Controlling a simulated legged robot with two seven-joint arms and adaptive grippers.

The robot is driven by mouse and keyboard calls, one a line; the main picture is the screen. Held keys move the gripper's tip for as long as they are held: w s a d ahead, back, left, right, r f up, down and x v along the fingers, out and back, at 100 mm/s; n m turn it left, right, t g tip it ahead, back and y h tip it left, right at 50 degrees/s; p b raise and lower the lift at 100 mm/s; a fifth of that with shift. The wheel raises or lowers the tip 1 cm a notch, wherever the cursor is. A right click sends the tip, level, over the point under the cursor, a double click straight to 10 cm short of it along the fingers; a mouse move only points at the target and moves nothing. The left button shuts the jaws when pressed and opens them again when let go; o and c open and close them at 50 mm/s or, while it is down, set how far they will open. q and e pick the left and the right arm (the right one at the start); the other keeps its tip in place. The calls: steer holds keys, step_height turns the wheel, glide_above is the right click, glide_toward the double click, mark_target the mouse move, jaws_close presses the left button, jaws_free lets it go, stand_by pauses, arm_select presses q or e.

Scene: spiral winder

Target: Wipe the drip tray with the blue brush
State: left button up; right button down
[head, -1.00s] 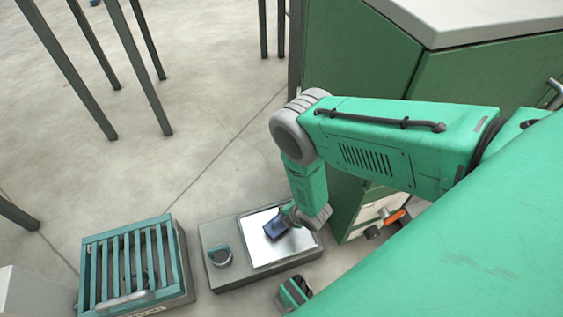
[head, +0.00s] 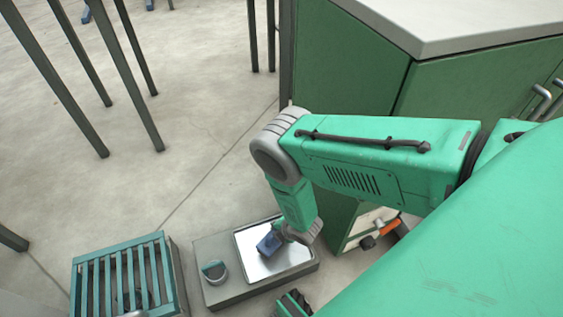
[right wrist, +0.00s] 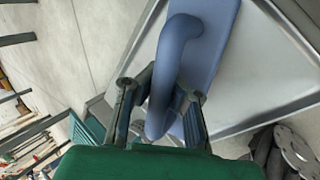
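The drip tray (head: 255,270) is a shiny metal plate set in a grey base on the floor, low in the head view. It also shows in the right wrist view (right wrist: 270,75). My right gripper (head: 282,234) hangs over it. Its two dark fingers (right wrist: 160,100) are on either side of the looped handle of the blue brush (head: 267,243), closed around it. The brush's blue head (right wrist: 215,45) lies over the tray's plate; whether its underside touches the metal is hidden.
A grey base with a round teal-topped knob (head: 214,271) adjoins the plate. A teal slatted crate (head: 125,270) stands at left. A green cabinet (head: 350,70) stands behind.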

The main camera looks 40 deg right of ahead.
step_height(320, 180, up, 6)
steer(key=p, duration=0.5)
stand_by(0.5)
step_height(320, 180, up, 3)
steer(key=shift+p, duration=1.25)
steer(key=shift+w, duration=0.1)
